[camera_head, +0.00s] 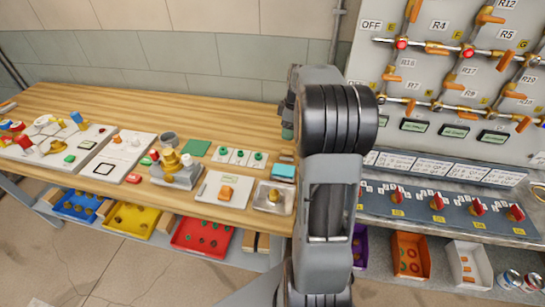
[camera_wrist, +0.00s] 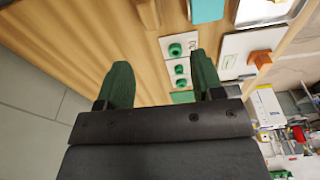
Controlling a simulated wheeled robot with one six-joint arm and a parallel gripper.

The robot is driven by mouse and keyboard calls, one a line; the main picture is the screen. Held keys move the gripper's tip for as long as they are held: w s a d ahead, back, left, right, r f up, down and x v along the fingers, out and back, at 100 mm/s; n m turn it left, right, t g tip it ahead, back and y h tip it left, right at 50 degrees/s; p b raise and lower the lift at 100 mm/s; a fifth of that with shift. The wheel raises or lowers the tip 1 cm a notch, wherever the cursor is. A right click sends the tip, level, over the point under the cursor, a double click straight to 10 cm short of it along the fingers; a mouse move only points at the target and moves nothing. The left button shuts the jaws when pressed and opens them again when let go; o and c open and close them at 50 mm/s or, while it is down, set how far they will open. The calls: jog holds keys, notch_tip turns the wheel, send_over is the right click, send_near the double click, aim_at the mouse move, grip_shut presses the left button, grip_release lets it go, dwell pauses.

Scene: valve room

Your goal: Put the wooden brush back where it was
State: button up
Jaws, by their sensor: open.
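My gripper (camera_wrist: 160,68) is open in the wrist view, its two green fingers apart with nothing between them. It is above the wooden bench (camera_head: 210,110). In the head view my arm hides most of it. A brown wooden piece (camera_wrist: 148,12) lies on the bench beyond the fingertips, near the top edge of the wrist view. It may be the wooden brush, but it is cut off and I cannot tell for sure. A small brown shape (camera_head: 287,158) also shows beside my arm in the head view, behind a teal block (camera_head: 284,172).
A white panel with green knobs (camera_head: 239,156), a white plate with an orange piece (camera_head: 222,190) and a metal tray (camera_head: 273,198) stand nearby. Coloured bins, including a red bin (camera_head: 201,238), are below. A valve panel (camera_head: 450,60) rises at right. The bench's back is clear.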

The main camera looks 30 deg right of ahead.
jog(key=s+a+r+m+t, duration=0.15)
jog(key=s+a, duration=0.25)
jog(key=a, duration=0.4)
jog(key=s+a+r+m, duration=0.3)
jog(key=a, duration=0.4)
jog(key=s+a+f+m+t, duration=0.1)
jog(key=s+a+m, duration=0.3)
jog(key=s+a, duration=0.3)
jog(key=shift+s+a+f+h, duration=0.35)
jog(key=shift+s+h, duration=0.05)
jog(key=shift+s, duration=0.7)
